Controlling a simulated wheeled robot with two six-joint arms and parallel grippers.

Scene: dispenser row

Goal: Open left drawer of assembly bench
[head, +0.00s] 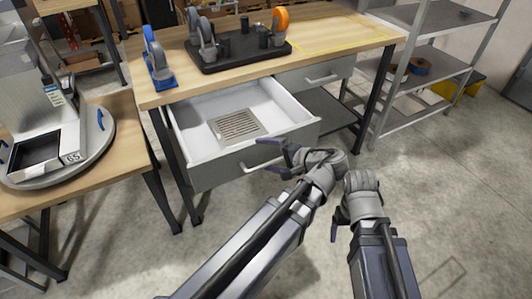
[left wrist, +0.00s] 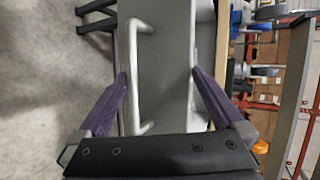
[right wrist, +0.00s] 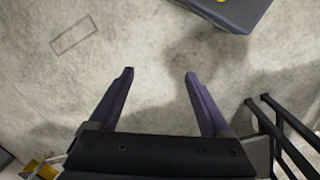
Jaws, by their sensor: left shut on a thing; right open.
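The left drawer (head: 188,128) of the assembly bench (head: 165,93) stands pulled well out, its white inside showing. A slotted metal plate (head: 238,127) lies in it. My left gripper (head: 272,156) is at the grey drawer front (head: 215,172). In the left wrist view its purple fingers (left wrist: 159,78) straddle the drawer front (left wrist: 165,60), one by the bar handle (left wrist: 132,45), the other past the front's opposite edge. Exact finger contact is partly hidden. My right gripper (head: 338,224) is open and empty over the floor; its fingers are spread in the right wrist view (right wrist: 158,74).
The right drawer (head: 315,74) is shut. A black tray (head: 215,67) with tools and a blue holder (head: 158,68) stand on the bench top. A side table (head: 125,110) with a scale stands left, grey shelving (head: 432,50) right. Floor in front is clear.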

